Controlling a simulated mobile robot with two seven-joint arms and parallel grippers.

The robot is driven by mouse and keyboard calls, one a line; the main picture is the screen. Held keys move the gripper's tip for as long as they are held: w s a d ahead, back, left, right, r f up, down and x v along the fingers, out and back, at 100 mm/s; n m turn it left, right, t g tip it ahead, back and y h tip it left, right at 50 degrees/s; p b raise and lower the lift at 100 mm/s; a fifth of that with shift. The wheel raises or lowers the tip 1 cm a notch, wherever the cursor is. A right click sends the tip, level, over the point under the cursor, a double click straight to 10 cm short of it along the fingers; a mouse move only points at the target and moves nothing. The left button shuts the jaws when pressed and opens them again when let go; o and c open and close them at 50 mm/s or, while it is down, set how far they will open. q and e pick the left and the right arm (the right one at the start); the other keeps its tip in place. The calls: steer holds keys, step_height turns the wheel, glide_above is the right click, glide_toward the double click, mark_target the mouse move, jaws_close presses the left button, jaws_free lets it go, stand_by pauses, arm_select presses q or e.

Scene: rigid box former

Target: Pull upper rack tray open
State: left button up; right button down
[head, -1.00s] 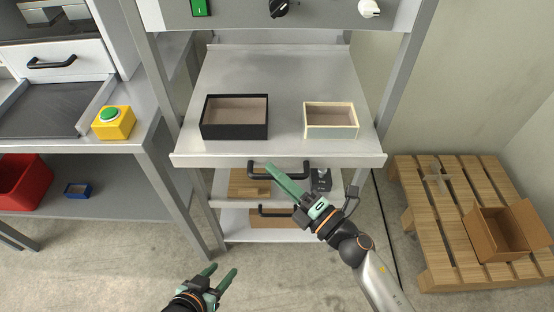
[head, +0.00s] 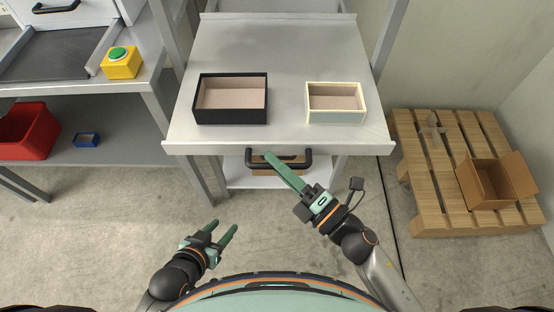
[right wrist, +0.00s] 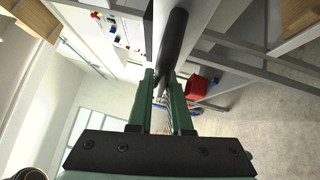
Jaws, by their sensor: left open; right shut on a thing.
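The upper rack tray (head: 279,140) is a flat grey metal shelf, standing out from the rack towards me. Its black bar handle (head: 298,165) is at the middle of the front edge. My right gripper (head: 272,158) is shut on the handle's left part. In the right wrist view, the dark handle bar (right wrist: 172,42) runs between the green fingers of my right gripper (right wrist: 165,80). My left gripper (head: 223,227) is open and empty, low in front of the rack and left of my right arm.
A black-sided open box (head: 231,117) and a cream-rimmed open box (head: 336,116) stand on the tray. A lower tray shows partly beneath. Left is a bench with a yellow, green-topped button (head: 121,66) and a red bin (head: 28,131). Right is a pallet (head: 440,200) with a cardboard box (head: 490,190).

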steer(key=c, duration=0.8)
jaws_free()
steer(key=shift+c, duration=0.2)
steer(key=shift+d, duration=0.1)
steer(key=shift+s+d+f, duration=0.15)
steer(key=shift+s+d, duration=0.1)
steer(key=b+v, duration=0.2)
steer(key=v, duration=0.9)
steer(key=shift+s+d, duration=0.2)
steer(key=shift+d, duration=0.05)
steer(key=shift+w, duration=0.1)
